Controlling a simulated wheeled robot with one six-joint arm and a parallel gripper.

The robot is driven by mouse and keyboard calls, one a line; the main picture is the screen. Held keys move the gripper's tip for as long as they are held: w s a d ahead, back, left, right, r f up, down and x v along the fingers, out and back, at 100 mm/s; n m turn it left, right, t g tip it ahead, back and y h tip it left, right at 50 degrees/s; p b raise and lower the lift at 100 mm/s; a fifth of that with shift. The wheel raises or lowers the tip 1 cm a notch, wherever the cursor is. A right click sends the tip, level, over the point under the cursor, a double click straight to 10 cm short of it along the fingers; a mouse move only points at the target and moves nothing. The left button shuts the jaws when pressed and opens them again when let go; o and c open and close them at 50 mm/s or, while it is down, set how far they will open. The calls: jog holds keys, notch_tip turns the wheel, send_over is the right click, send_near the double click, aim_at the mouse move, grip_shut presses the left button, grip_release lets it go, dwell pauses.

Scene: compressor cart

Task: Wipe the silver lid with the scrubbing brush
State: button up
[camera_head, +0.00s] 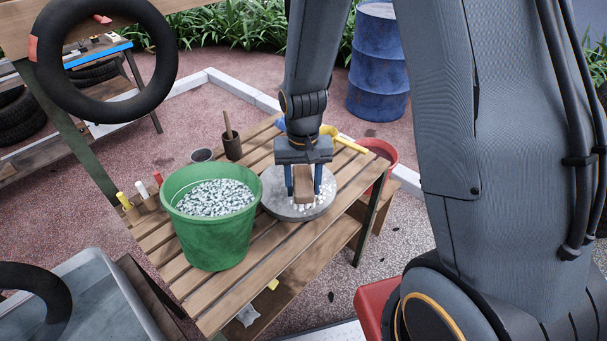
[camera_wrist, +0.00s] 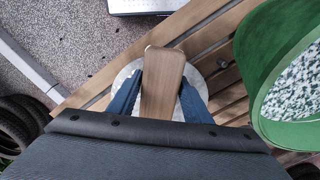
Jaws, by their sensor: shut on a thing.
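The silver lid (camera_head: 281,203) is a round grey disc lying on the slatted wooden table, right of the green bucket. Its rim also shows in the wrist view (camera_wrist: 127,73). My gripper (camera_head: 304,186) is shut on the scrubbing brush (camera_head: 303,184), with one blue finger on each side of its wooden block. In the wrist view the brush (camera_wrist: 162,82) is a long brown block between my fingers. The brush is over the lid, with pale bristles low near the lid's surface. I cannot tell whether they touch it.
A green bucket (camera_head: 210,249) of pale chips stands close left of the lid. A brown cup (camera_head: 232,148) with a stick and a yellow-handled tool (camera_head: 345,141) are behind. A red bucket (camera_head: 380,150) is to the right. Bare slats (camera_head: 290,245) lie in front.

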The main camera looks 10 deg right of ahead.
jog(key=shift+r+p, duration=0.75)
jog(key=shift+r, duration=0.45)
